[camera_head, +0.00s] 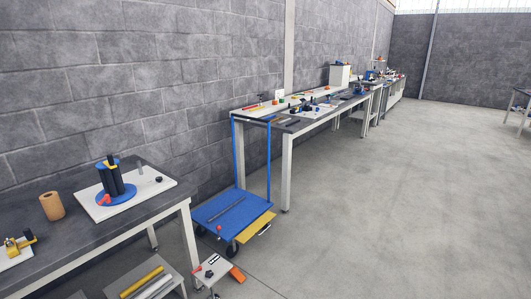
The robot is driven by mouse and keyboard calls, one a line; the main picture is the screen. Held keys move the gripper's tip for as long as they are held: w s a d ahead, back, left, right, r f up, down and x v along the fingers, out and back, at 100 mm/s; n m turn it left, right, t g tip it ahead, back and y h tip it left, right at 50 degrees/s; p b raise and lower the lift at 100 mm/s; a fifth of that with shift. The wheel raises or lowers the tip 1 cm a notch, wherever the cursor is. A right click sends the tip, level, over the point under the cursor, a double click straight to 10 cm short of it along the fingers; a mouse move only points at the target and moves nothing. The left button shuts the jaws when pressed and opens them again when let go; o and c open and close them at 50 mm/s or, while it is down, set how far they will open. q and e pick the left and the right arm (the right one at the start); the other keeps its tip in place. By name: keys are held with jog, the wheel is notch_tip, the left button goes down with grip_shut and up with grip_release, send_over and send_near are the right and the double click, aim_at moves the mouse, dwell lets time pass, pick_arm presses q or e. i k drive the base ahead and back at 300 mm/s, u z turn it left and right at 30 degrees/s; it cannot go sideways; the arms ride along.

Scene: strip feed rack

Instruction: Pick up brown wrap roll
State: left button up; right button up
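The brown wrap roll (52,206) is a short tan cylinder with a hole in its top. It stands upright on the dark-topped workbench (85,236) at the left of the head view. It stands apart from the white board to its right and the yellow device to its lower left. Neither of my grippers is in view.
A white board (150,196) carries a blue base with black upright cylinders (113,180). A yellow device (18,244) sits at the bench's left. A blue cart (233,212) and a small stand (213,270) are right of the bench. Open floor (390,200) lies further right.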

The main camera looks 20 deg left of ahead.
aim_at(51, 204)
jog(key=u, duration=0.9)
jog(key=i, duration=1.65)
jog(key=u, duration=0.8)
